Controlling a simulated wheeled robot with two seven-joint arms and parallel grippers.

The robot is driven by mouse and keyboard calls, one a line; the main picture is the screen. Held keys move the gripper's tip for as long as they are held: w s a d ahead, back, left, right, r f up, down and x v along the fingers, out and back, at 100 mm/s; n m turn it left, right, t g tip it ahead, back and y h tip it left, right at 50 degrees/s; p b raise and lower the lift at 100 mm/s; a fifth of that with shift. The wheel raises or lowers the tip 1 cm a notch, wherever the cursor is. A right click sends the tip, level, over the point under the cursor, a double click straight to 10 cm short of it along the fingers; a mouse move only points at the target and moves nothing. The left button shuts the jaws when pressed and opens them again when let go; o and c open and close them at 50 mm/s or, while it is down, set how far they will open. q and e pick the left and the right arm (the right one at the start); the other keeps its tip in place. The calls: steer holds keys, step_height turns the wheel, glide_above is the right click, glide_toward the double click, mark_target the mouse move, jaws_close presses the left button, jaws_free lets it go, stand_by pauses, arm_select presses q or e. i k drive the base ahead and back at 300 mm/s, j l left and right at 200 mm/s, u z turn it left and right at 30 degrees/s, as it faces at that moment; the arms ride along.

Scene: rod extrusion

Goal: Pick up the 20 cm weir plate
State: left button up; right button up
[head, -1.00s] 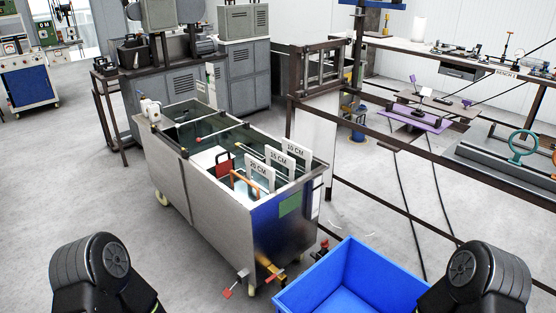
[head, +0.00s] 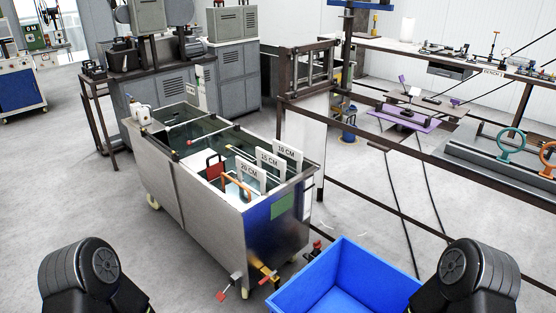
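The white weir plate labelled 20 CM (head: 249,175) stands upright in the near end of a metal water tank (head: 190,190). It is the nearest and leftmost of three labelled plates. The 15 CM plate (head: 269,162) and the 10 CM plate (head: 288,152) stand behind it to the right. The lower parts of the plates are hidden by the tank. Only dark rounded links of my two arms show at the bottom left and bottom right. Both of my grippers are out of view.
A blue bin (head: 345,280) stands in front, right of the tank. Red and yellow valve fittings (head: 262,272) stick out low at the tank's near end. A dark frame (head: 400,165) and bench stand to the right. Grey floor is clear left of the tank.

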mark_target(251, 169)
steer(key=i+j, duration=0.2)
steer(key=i, duration=0.2)
steer(key=i+j, duration=0.2)
steer(key=i, duration=0.2)
steer(key=i+j, duration=0.2)
steer(key=i, duration=0.2)
steer(key=z, duration=1.55)
